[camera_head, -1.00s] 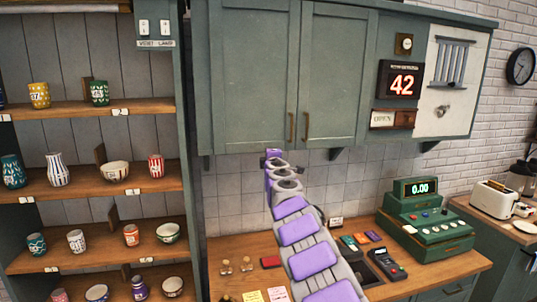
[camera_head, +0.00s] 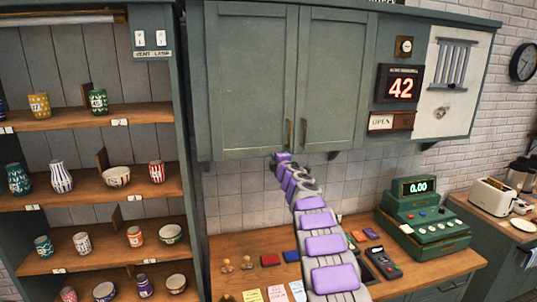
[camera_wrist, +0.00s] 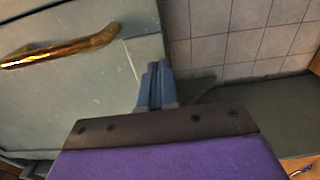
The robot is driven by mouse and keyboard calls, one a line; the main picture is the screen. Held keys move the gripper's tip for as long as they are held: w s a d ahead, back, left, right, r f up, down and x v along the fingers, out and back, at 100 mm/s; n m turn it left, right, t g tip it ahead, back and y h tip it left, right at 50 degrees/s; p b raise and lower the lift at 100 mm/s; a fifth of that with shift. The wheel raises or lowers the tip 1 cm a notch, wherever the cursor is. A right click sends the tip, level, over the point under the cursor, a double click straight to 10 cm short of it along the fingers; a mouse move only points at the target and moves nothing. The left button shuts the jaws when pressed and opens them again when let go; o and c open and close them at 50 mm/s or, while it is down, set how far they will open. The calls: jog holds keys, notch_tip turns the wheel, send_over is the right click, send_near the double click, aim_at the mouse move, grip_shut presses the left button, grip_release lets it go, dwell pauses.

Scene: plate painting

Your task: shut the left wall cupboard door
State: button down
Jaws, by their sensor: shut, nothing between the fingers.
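The green left wall cupboard door (camera_head: 248,80) hangs beside the right door (camera_head: 335,75). It looks flush or nearly flush with the cupboard front; I cannot tell whether a small gap is left. Its brass handle (camera_head: 289,134) is near its lower right corner and also shows in the wrist view (camera_wrist: 60,46). My gripper (camera_head: 282,158) is just below the door's lower edge, under the handle. In the wrist view my gripper's blue fingers (camera_wrist: 156,88) are shut and empty, close to the door panel (camera_wrist: 85,85); contact is unclear.
Open shelves (camera_head: 95,115) with cups and bowls stand at the left. Below is a wooden counter (camera_head: 225,250) with stamps, notes and a green cash register (camera_head: 425,220). A tiled wall (camera_head: 235,195) lies behind my arm. A red number display (camera_head: 400,84) hangs at the right.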

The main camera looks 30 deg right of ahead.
jog(key=shift+w+d+r+p, duration=0.15)
jog(key=shift+d+r+p, duration=0.15)
jog(key=shift+p, duration=0.35)
jog(key=shift+f, duration=0.15)
